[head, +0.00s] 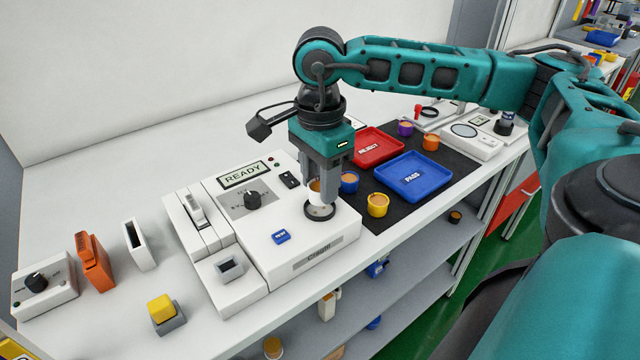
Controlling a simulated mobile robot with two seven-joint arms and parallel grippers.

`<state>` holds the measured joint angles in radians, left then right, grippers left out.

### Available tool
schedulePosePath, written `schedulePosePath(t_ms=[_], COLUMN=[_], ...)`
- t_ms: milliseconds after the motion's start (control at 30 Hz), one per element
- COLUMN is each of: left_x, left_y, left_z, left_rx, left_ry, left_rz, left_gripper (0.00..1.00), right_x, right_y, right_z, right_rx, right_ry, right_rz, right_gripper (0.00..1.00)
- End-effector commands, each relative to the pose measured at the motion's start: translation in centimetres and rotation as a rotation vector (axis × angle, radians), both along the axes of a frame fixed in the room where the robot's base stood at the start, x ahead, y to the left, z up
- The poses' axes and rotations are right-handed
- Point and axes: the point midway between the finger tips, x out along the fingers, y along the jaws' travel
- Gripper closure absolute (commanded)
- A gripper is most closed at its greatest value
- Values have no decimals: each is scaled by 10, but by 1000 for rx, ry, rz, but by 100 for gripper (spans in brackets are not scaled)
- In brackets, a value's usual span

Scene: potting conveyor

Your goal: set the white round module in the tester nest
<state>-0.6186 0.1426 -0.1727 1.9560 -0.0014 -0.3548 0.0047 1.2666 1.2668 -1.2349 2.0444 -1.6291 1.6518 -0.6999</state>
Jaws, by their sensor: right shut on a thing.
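The tester (285,249) is a white box with a "READY" display, a knob and a blue button. Its nest (320,212) is a round, black-rimmed recess near the right front of its top. My right gripper (322,195) points down right above the nest and is shut on the white round module (315,187). Only a small part of the module shows between the fingers. I cannot tell whether its bottom touches the nest. My left gripper is not in view.
A blue PASS tray (413,196) and a red REJECT tray (362,160) lie on a black mat to the right. Yellow (377,205), blue (349,182), orange (431,142) and purple (405,128) round modules stand around them. A yellow-topped button box (166,314) stands front left.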

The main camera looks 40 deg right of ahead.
Motion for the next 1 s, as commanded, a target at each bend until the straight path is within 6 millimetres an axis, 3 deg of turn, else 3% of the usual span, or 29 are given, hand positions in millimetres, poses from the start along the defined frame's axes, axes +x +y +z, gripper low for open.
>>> schedulePosePath(t_ms=[167,567,600,833,1000], left_x=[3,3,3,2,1], left_y=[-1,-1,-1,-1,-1], left_z=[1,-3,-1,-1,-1], left_rx=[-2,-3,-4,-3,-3], left_ry=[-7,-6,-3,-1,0], left_rz=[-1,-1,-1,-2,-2], left_gripper=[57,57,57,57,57], right_x=[0,0,0,0,0], right_y=[0,0,0,0,0], right_z=[-22,-28,-26,-26,-26], right_rx=[-1,0,0,0,0], right_ry=[1,0,-1,0,0], right_rz=[0,-1,-1,-1,-1], right_gripper=[95,95,57,35,35])
